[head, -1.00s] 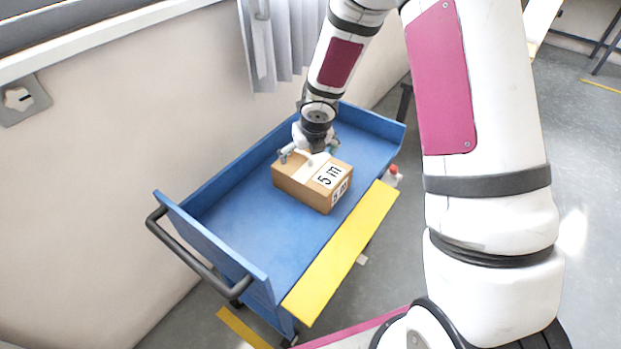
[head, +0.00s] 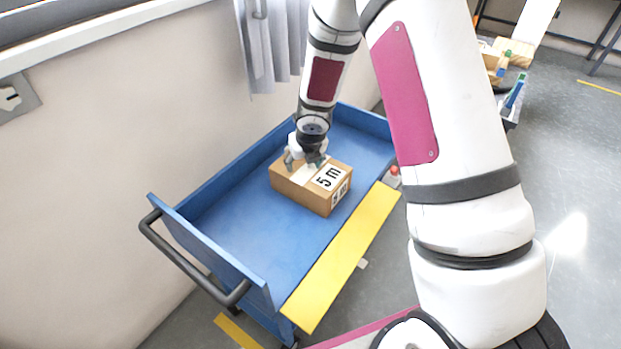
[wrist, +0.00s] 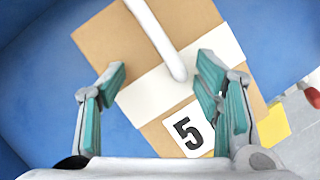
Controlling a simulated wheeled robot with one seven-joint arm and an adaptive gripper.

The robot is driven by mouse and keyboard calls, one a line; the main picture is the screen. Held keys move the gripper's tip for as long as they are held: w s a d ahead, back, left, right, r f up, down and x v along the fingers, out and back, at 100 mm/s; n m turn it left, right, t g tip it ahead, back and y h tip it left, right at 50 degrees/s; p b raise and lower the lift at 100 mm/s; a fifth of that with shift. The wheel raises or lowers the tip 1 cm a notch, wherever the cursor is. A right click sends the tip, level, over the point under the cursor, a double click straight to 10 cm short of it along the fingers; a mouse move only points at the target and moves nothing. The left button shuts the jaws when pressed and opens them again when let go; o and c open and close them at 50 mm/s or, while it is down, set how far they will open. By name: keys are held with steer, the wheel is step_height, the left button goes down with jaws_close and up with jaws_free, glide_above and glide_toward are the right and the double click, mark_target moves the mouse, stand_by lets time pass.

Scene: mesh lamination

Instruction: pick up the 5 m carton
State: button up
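The 5 m carton (head: 294,192) is a brown box on the blue cart, with a white band, a white handle and "5 m" labels on its top and side. My gripper (head: 304,163) is just over the carton's top and partly hides the handle. In the wrist view, the carton (wrist: 103,42) lies below my gripper (wrist: 163,72). The two teal-padded fingers are spread wide, and the white handle (wrist: 160,38) shows between them, closer to the right finger. I cannot tell whether a finger touches the carton.
The carton stands on the blue cart (head: 235,225), which has raised walls, a dark push handle (head: 185,262) and a yellow front edge (head: 345,262). The cart bed left of the carton is bare. A wall runs behind the cart. Wooden and blue items (head: 508,62) stand at the far right.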

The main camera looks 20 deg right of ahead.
steer(key=shift+s, duration=0.1)
jaws_close()
steer(key=shift+r+p, duration=0.15)
steer(key=shift+p, duration=0.2)
